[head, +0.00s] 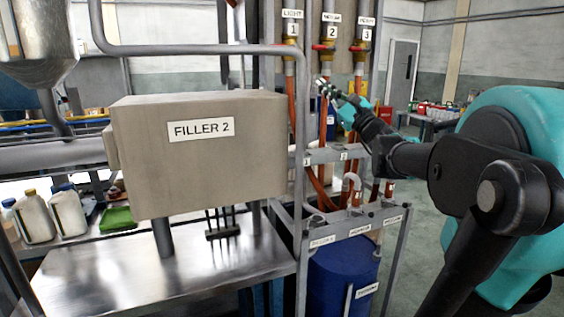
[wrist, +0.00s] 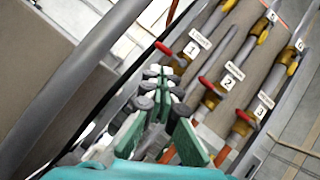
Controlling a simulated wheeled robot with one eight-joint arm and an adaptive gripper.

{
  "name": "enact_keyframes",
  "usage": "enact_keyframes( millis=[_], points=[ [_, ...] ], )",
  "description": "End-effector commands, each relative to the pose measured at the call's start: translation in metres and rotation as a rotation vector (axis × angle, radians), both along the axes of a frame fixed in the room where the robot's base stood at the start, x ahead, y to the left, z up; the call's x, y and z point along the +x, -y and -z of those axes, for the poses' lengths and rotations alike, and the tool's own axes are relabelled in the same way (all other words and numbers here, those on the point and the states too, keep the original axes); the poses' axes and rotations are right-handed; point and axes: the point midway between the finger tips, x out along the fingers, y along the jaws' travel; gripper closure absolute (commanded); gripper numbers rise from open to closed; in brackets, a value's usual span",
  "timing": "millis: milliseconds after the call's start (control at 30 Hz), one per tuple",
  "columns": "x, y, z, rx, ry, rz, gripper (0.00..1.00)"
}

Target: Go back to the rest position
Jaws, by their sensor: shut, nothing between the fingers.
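My gripper (head: 324,84) is at the end of my arm, raised in front of the numbered pipes in the head view. It is shut and empty. In the wrist view the gripper (wrist: 158,72) shows its green and dark fingers with the tips together. Valves with red handles stand beyond it, labelled 1 (wrist: 192,48), 2 (wrist: 210,95) and 3 (wrist: 243,122). In the head view the same pipes carry the labels 1 (head: 292,30), 2 (head: 332,31) and 3 (head: 367,34). The gripper looks apart from the valves.
A box marked FILLER 2 (head: 200,150) stands over a metal table (head: 170,265) at left. A metal pipe frame (head: 301,120) rises close beside the gripper. A blue drum (head: 342,275) sits in a rack below. White jugs (head: 68,212) stand at far left.

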Motion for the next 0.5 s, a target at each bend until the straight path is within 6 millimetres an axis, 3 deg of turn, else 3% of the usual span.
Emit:
enact_keyframes(
  millis=[267,500],
  points=[
    [-0.008,-0.021,0.030,-0.134,0.004,-0.005,1.00],
    [-0.020,-0.046,0.076,-0.328,0.014,-0.017,1.00]
  ],
)
